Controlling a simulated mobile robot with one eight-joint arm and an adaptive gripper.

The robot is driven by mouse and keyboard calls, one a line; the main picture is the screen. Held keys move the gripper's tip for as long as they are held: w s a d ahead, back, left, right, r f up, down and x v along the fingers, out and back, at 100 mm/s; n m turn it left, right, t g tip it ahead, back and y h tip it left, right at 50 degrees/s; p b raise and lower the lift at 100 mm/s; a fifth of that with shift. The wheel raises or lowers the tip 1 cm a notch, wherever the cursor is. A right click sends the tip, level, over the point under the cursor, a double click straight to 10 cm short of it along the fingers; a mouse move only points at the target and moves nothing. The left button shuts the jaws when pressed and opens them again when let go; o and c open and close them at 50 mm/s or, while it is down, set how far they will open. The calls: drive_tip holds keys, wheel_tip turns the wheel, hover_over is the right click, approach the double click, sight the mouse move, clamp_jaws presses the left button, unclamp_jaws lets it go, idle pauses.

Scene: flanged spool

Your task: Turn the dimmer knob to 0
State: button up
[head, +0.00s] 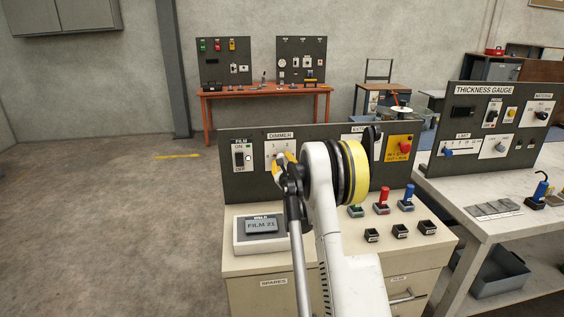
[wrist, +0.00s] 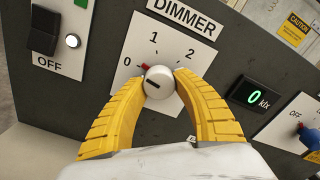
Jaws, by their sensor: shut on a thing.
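The dimmer knob (wrist: 158,82) is a round pale knob on a white DIMMER plate (wrist: 184,33) marked 0, 1 and 2. A red pointer at its upper left edge lies beside the 0 mark. A dark line crosses its face. My gripper (wrist: 160,84) has its two yellow fingers on either side of the knob, shut on it. In the head view, my gripper (head: 282,160) is at the DIMMER plate (head: 281,136), and my arm hides the knob there. A small display (wrist: 255,96) right of the plate reads 0 klx in green.
A FILM switch (wrist: 43,31) with a white round lamp (wrist: 72,41) is left of the plate. Another knob (wrist: 309,134), blue, is at the right. Below the panel, a FILM 21 box (head: 261,228) and coloured handles (head: 382,200) stand on the bench.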

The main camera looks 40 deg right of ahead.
drive_tip(key=shift+n, duration=1)
drive_tip(key=o, duration=1.2)
drive_tip(key=v, duration=1.2)
drive_tip(key=shift+s+d, duration=0.1)
